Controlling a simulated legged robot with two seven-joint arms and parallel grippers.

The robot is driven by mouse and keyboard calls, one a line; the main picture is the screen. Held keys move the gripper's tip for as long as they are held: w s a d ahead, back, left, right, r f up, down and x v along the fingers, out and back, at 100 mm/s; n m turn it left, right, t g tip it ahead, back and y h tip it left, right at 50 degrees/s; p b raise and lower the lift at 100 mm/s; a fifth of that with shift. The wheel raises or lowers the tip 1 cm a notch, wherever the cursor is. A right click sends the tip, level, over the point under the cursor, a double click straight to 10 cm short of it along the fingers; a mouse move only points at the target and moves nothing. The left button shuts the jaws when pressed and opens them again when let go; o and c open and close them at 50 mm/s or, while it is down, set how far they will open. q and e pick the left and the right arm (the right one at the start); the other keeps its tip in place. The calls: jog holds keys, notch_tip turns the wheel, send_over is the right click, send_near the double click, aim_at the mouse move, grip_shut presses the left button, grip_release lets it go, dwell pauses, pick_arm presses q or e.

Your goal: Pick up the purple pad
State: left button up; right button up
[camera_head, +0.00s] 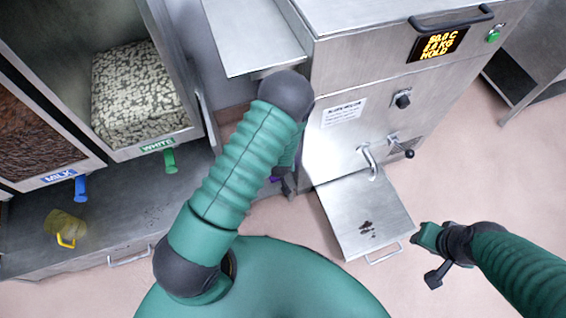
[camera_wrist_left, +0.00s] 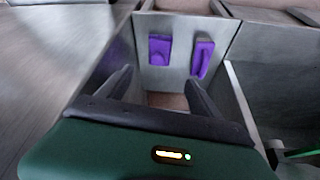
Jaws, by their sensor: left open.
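Two purple items hang side by side on a grey panel in the left wrist view: a flat, squarish purple pad (camera_wrist_left: 159,50) on the left and a narrower, slightly slanted purple piece (camera_wrist_left: 203,57) on the right. I cannot tell for certain which one is the pad meant. My left gripper (camera_wrist_left: 155,88) is open and empty, its two dark fingers spread below and apart from both. In the head view my left gripper (camera_head: 289,184) is mostly hidden behind my arm, with a speck of purple beside it. My right gripper (camera_head: 428,244) is over the floor at right, its fingers unclear.
A steel machine (camera_head: 360,110) with a display stands right of my left arm; its low tray (camera_head: 365,215) has dark spots. Bins of white (camera_head: 135,90) and brown pieces (camera_head: 35,130) stand at left, above a counter with a yellow-handled jug (camera_head: 65,228). Grey walls flank my left gripper.

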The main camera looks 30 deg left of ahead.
pick_arm(q)
jog(key=b+x, duration=0.3)
jog(key=x, duration=0.6)
jog(key=shift+s+f+b, duration=0.15)
jog(key=shift+f+b, duration=0.1)
jog(key=shift+b, duration=0.15)
jog(key=shift+a+f, duration=0.1)
jog(key=shift+f, duration=0.2)
jog(key=b+x, duration=0.1)
jog(key=x, duration=0.1)
jog(key=b+x, duration=0.3)
jog(key=shift+w+f, duration=0.2)
jog(key=shift+w, duration=0.2)
jog(key=shift+r, duration=0.15)
jog(key=c, duration=1.3)
jog(key=shift+r+p, duration=0.45)
notch_tip(320, 180, up, 3)
jog(key=shift+s+r+p, duration=0.15)
jog(key=shift+r+p, duration=0.05)
jog(key=shift+p, duration=1.05)
jog(key=s+d+p, duration=0.1)
jog(key=s+d, duration=0.1)
jog(key=s, duration=0.3)
jog(key=s+d+p, duration=0.1)
jog(key=s+p, duration=0.1)
jog(key=s, duration=0.3)
jog(key=s+d+p, duration=0.2)
jog(key=s, duration=0.3)
jog(key=shift+d+r, duration=0.3)
jog(key=shift+r, duration=0.05)
